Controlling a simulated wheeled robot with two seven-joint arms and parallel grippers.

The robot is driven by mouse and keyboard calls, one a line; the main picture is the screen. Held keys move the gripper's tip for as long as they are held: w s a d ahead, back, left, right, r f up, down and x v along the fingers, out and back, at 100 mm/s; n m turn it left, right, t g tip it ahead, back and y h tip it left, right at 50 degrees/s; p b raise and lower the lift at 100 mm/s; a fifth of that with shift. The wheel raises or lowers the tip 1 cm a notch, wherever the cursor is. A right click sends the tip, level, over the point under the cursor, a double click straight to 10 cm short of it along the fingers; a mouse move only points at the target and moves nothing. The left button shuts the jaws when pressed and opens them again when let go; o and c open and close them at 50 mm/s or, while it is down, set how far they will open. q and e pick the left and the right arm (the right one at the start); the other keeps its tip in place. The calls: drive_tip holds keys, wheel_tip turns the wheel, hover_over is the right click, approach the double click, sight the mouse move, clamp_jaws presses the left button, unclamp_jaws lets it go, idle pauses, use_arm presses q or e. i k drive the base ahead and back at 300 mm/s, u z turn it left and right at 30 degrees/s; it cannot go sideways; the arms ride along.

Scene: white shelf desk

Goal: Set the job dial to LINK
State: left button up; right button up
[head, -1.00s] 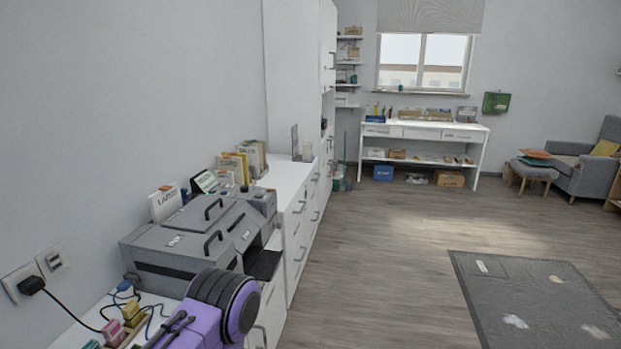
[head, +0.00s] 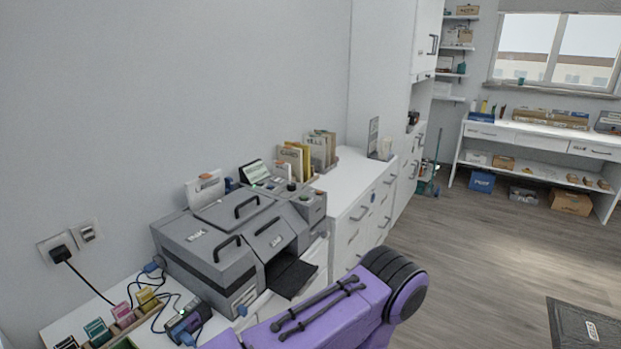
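A grey printer-like machine (head: 225,250) stands on the white desk against the left wall, with its black output tray (head: 291,278) out at the front. At its far end is a raised control section (head: 305,200) with small dark round knobs (head: 291,187) on top and a tilted screen (head: 255,172) behind. I cannot tell which knob is the job dial, and no LINK marking is readable. My purple arm link crosses the bottom of the head view, in front of the desk. Neither gripper is in view.
A small device (head: 188,322) with blue cables sits near the front of the desk, beside a row of coloured cartridges (head: 122,318). A black plug (head: 61,254) is in the wall socket. White drawers (head: 362,228) stand beyond the machine. Open floor (head: 470,260) lies to the right.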

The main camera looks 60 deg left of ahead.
sight(290, 186)
drive_tip(key=u, duration=0.35)
drive_tip(key=i, duration=0.75)
drive_tip(key=u, duration=0.7)
